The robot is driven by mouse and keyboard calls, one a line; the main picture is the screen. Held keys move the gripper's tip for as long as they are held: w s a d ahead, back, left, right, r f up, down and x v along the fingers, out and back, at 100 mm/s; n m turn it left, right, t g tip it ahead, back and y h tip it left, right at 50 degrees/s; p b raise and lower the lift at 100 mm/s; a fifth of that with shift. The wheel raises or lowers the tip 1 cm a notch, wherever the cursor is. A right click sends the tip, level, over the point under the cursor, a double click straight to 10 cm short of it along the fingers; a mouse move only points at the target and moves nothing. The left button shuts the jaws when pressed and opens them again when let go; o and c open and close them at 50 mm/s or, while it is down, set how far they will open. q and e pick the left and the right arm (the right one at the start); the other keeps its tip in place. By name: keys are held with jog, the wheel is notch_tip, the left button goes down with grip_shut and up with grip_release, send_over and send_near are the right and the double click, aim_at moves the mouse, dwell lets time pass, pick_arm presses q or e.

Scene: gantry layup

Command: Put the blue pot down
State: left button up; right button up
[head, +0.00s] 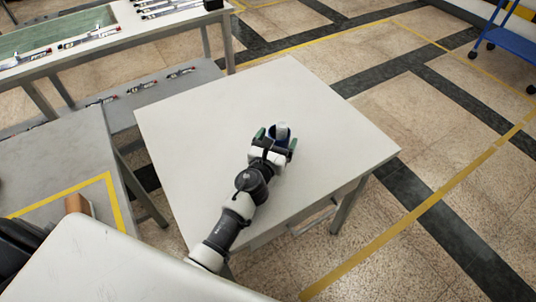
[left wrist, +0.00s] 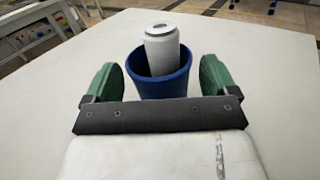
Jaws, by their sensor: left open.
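The blue pot (left wrist: 159,84) stands upright on the white table (head: 190,125), with a white can-like cylinder (left wrist: 161,48) inside it, leaning a little and rising above the rim. In the head view the pot (head: 281,141) is small and partly hidden by my left gripper (head: 276,137). My left gripper is open, with its green fingers on either side of the pot. In the left wrist view the gripper (left wrist: 160,80) shows gaps between both fingers and the pot wall. The pot's lower part is hidden by the gripper body. My right gripper is not in view.
The white table is otherwise clear around the pot. A grey table with a yellow line (head: 112,190) stands at the left. A bench (head: 120,38) with several tools is at the back left. A blue cart (head: 508,45) stands at the far right.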

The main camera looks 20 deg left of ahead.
pick_arm(q)
jog(key=s, duration=1)
jog(key=shift+s+a+b, duration=0.15)
jog(key=shift+a+b, duration=0.05)
jog(key=shift+b, duration=0.15)
jog(key=shift+r, duration=0.15)
